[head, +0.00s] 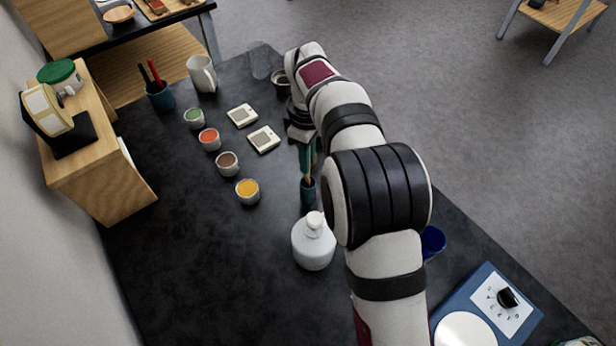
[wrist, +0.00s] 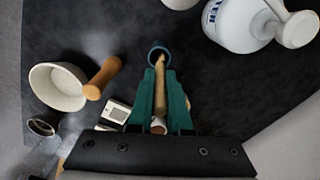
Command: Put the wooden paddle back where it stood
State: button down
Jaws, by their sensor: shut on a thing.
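The wooden paddle (head: 308,178) is a slim, light wooden stick; it also shows in the wrist view (wrist: 160,92). My gripper (head: 306,158) is shut on it, with the green fingers (wrist: 161,84) on either side of the stick. A small dark blue cup (head: 308,194) stands below the fingers on the black table. In the wrist view the cup's mouth (wrist: 157,47) lies just beyond the fingertips. The paddle's lower end overlaps the cup's mouth; I cannot tell how deep it sits. The paddle's upper part is mostly hidden by my gripper.
A white bottle (head: 313,246) stands close in front of the cup. Several paint pots, including a yellow one (head: 247,191), stand left. A white pan (wrist: 60,86) with a wooden handle is beside my gripper. A blue device (head: 485,310) is at front right. The front left table is clear.

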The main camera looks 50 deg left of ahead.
aim_at(308, 176)
notch_tip(308, 176, down, 4)
jog(key=shift+f, duration=0.25)
jog(key=c, duration=0.9)
grip_release()
jog(key=shift+f, duration=0.1)
jog(key=shift+o, duration=0.2)
